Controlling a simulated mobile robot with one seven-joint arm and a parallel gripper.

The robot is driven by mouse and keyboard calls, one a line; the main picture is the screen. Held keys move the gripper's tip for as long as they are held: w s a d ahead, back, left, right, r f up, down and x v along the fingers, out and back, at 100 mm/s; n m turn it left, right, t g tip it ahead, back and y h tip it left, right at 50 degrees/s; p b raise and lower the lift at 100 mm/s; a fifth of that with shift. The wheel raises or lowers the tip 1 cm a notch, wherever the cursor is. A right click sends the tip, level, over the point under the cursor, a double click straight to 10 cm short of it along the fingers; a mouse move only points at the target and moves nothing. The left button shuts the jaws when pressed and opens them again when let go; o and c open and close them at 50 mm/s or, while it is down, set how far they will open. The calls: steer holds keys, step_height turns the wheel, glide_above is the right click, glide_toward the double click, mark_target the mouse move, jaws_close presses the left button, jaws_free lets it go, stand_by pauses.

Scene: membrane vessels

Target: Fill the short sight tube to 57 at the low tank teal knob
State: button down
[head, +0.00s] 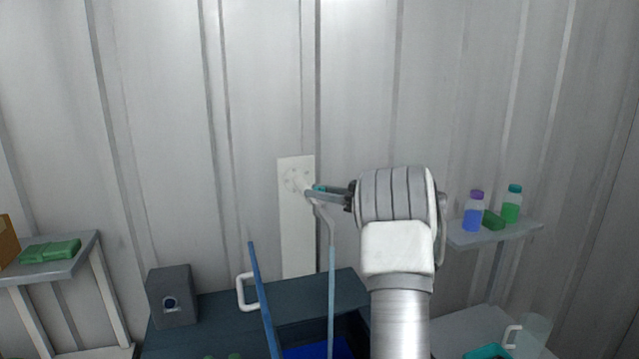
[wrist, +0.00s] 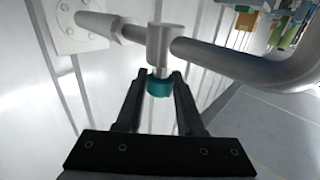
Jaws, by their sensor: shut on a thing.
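The teal knob (wrist: 160,85) sits under a pale grey valve body on the pipe in the wrist view. My gripper (wrist: 160,80) has its two dark fingers on either side of the knob and is shut on it. In the head view my gripper (head: 330,193) reaches left to the pipe at the white wall plate (head: 297,225), and only a bit of teal shows there. The pipe's spout (head: 331,235) bends downward in the head view. A thin bluish upright (head: 331,290) stands below it; I cannot tell whether this is the sight tube. No scale or level is readable.
A dark bench (head: 215,315) with a blue-bottomed basin (head: 305,352) stands below. A slanted blue bar (head: 262,295), a white handle (head: 243,292) and a grey box (head: 172,296) are near it. A right shelf (head: 485,238) holds a purple-capped bottle (head: 473,212) and a teal-capped bottle (head: 512,203).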

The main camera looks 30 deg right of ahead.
steer(key=shift+n+g+y+p, duration=0.4)
steer(key=shift+n+g+y, duration=0.15)
steer(key=shift+y, duration=0.25)
steer(key=c, duration=0.5)
jaws_free()
steer(key=shift+w+a, duration=0.1)
steer(key=b+v, duration=0.3)
steer(key=v, duration=1.4)
steer(key=shift+d, duration=0.35)
